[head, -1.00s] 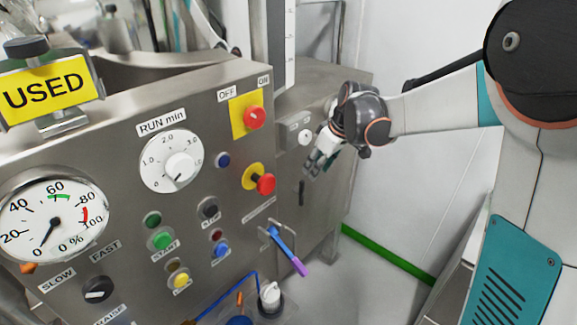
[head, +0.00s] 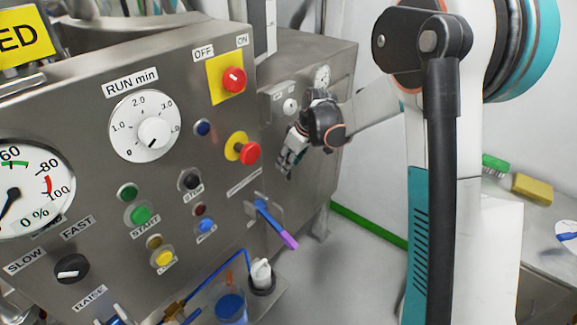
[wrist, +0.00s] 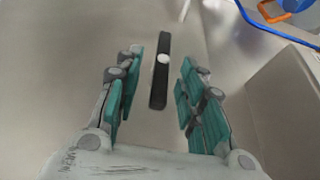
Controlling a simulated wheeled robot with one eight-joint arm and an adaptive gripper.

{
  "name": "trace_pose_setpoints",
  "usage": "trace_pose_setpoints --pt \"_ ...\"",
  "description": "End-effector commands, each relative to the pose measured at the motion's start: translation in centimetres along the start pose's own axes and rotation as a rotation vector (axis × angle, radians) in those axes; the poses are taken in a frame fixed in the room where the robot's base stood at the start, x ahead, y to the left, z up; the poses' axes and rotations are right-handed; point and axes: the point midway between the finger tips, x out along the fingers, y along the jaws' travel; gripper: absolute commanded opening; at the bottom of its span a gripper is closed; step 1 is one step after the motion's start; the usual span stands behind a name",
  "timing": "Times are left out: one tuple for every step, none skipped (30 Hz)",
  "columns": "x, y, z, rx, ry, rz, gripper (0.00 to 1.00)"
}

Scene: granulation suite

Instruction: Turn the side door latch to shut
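The side door latch (wrist: 160,72) is a slim dark bar with a pale round hub, on a grey metal panel. In the wrist view it stands nearly upright in the picture, between and ahead of the teal finger pads. My gripper (wrist: 162,85) is open, one finger on each side of the latch's lower half; no touch shows. In the head view my gripper (head: 286,160) is at the side panel right of the control face, below a white knob. The latch cannot be made out there, the fingers being in front of it.
The control face carries a red emergency button (head: 249,153) and a blue-and-purple lever (head: 276,223) sticking out below and left of my gripper. In the wrist view a box-like edge (wrist: 292,110) stands at the right.

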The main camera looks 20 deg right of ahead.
Motion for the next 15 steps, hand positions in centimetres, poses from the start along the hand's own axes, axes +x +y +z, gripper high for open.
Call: trace_pose_setpoints --pt "0.57 -0.01 0.03 0.000 0.000 0.000 0.36" --pt "0.75 -0.01 0.03 0.000 0.000 0.000 0.36" --pt "0.93 -0.01 0.02 0.000 0.000 0.000 0.36" --pt "1.03 -0.01 0.02 0.000 0.000 0.000 0.36" --pt "1.10 -0.01 0.01 0.000 0.000 0.000 0.36" --pt "1.15 -0.01 0.01 0.000 0.000 0.000 0.36" --pt "1.16 -0.01 0.00 0.000 0.000 0.000 0.36" --pt "1.17 -0.01 0.00 0.000 0.000 0.000 0.36" --pt "1.16 -0.01 0.00 0.000 0.000 0.000 0.36" --pt "1.15 -0.01 0.00 0.000 0.000 0.000 0.36" --pt "1.14 0.00 0.00 0.000 0.000 0.000 0.36" --pt "1.13 0.00 0.00 0.000 0.000 0.000 0.36" --pt "1.13 0.00 0.00 0.000 0.000 0.000 0.36" --pt "1.13 0.00 0.00 0.000 0.000 0.000 0.32" --pt "1.12 0.00 0.00 0.000 0.000 0.000 0.23"
